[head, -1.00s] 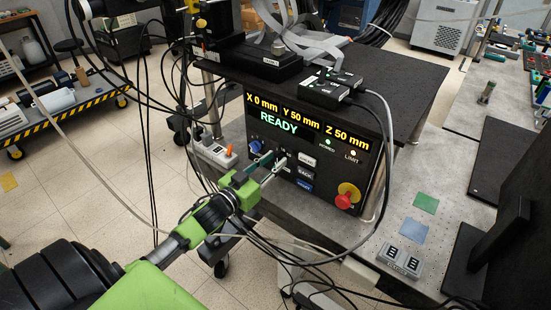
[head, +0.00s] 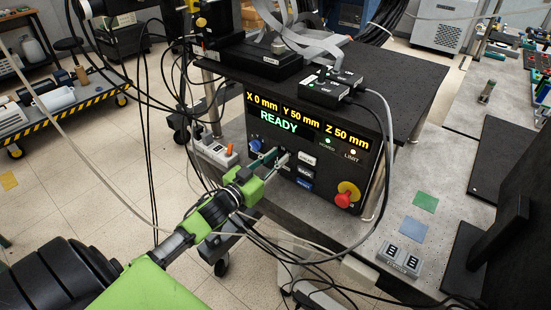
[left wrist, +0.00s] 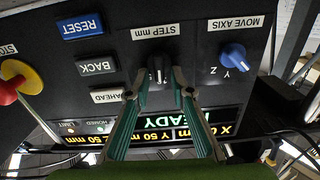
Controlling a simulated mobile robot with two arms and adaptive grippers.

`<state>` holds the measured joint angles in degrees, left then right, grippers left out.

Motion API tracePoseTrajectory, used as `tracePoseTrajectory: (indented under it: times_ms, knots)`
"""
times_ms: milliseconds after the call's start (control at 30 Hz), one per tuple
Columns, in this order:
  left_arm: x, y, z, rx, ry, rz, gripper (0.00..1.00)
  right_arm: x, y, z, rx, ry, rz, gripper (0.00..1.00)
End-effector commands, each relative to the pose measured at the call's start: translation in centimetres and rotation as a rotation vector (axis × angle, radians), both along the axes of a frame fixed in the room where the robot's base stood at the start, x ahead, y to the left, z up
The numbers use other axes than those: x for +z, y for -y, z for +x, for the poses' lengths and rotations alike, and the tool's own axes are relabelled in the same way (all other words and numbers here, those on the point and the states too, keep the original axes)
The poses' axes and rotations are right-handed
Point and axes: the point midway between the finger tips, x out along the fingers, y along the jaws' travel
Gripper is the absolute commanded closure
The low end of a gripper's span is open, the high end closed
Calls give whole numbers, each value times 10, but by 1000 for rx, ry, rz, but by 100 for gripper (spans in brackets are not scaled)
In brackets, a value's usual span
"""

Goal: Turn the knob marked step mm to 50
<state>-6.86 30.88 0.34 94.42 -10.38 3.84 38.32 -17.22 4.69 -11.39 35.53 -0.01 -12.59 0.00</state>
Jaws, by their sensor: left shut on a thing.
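The control panel shows in the head view with its display (head: 300,122) reading X 0 mm, Y 50 mm, Z 50 mm and READY. In the left wrist view the panel is upside down, and the black step mm knob (left wrist: 158,68) sits by its STEP mm label (left wrist: 151,31). My left gripper (left wrist: 159,76) has its two teal fingers on either side of this knob and is shut on it. The gripper also shows at the panel in the head view (head: 276,160). The scale marks and the knob's setting are too small to read. My right gripper is not in view.
The blue move axis knob (left wrist: 232,57) is beside the step knob. RESET (left wrist: 82,25), BACK (left wrist: 97,66) and AHEAD buttons are on its other side. A red stop knob (head: 343,200) is at the panel's right. Cables hang around my left arm.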

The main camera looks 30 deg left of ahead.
Motion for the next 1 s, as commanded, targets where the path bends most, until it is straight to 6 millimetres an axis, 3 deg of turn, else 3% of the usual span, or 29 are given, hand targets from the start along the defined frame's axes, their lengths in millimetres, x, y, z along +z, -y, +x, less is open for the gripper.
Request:
tracePoseTrajectory:
  times_ms: [1000]
  knots:
    - [-5,11,-1,0,55,696,100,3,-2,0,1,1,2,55]
